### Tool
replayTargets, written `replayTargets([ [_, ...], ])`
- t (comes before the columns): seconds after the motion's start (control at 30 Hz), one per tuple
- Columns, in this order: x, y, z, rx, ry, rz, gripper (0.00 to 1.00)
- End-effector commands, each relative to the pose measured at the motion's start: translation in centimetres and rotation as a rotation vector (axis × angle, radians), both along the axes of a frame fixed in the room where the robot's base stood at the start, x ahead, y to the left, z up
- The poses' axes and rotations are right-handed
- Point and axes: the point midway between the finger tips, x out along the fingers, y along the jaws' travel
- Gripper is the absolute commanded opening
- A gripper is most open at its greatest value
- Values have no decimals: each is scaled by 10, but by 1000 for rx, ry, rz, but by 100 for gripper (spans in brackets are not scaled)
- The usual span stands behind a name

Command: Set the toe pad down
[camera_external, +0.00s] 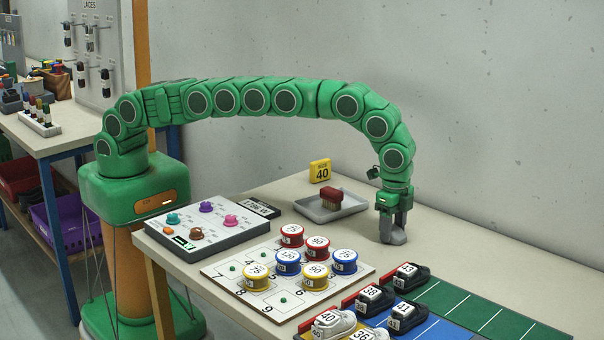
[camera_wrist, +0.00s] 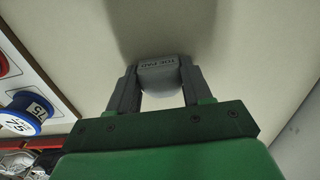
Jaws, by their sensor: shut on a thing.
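The toe pad (camera_wrist: 160,80) is a grey rounded block with raised lettering on its edge. In the wrist view it sits between the two fingers of my gripper (camera_wrist: 155,85), which is shut on it. In the external view my gripper (camera_external: 393,222) points straight down at the right part of the table, and the toe pad (camera_external: 396,238) shows as a grey lump at the fingertips. It is at or very near the table top (camera_external: 450,240); I cannot tell if it touches.
A grey tray (camera_external: 308,212) with a red-topped brush (camera_external: 331,198) lies left of my gripper, and a yellow size 40 block (camera_external: 320,171) stands behind. A numbered board (camera_external: 222,268) with coloured spools and several shoes (camera_external: 408,278) are in front. The table to the right is clear.

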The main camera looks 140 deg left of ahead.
Motion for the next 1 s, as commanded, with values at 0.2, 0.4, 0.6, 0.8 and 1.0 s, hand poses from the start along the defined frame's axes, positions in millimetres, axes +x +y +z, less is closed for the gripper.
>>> replayTargets([
  [0.2, 0, 0, -3, 0, 1, 0, 54],
  [0.4, 0, 0, -2, 0, 1, 0, 75],
  [0.6, 0, 0, -2, 0, 1, 0, 75],
  [0.8, 0, 0, 6, 0, -1, 0, 75],
  [1.0, 0, 0, 29, 0, -1, 0, 75],
])
